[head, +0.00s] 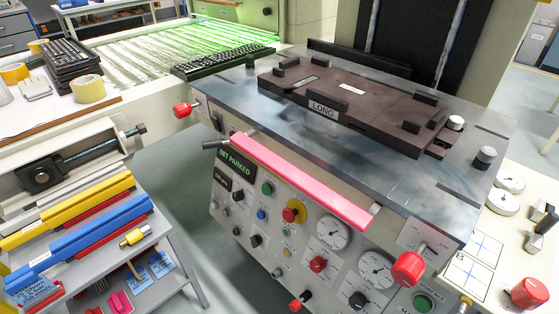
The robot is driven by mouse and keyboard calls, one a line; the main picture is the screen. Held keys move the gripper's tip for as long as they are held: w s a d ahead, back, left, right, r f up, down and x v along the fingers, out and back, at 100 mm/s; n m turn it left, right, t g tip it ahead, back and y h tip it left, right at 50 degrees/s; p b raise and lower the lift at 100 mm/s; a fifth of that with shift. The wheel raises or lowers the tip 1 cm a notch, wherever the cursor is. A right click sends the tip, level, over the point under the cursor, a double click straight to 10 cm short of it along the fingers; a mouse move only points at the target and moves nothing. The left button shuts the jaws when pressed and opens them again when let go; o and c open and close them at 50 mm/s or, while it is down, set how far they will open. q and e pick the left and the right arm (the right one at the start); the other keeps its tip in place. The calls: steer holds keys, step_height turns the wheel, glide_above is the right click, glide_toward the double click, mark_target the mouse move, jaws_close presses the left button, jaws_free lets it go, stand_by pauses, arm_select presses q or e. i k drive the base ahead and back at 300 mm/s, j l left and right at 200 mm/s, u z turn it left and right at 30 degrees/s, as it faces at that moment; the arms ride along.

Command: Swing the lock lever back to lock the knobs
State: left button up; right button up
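No part labelled as the lock lever stands out, so I cannot tell which one it is. A red-knobbed handle (183,110) sticks out at the left end of the machine, and a larger red knob (408,268) sits on a shaft at the right front, by a pale plate. A short dark-tipped rod (215,144) points left beside the pink bar (300,180) along the front edge. Neither of my grippers is in view.
A brown fixture marked LONG (345,100) lies on the metal bed (400,185). The front panel (290,235) carries gauges and buttons. A cart (178,262) with coloured squeegees stands at left, with grey floor between. Another red knob (530,292) is at lower right.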

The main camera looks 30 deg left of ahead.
mark_target(219, 143)
steer(key=u, duration=1.35)
steer(key=j+u, duration=0.15)
steer(key=j, duration=0.6)
steer(key=k, duration=0.05)
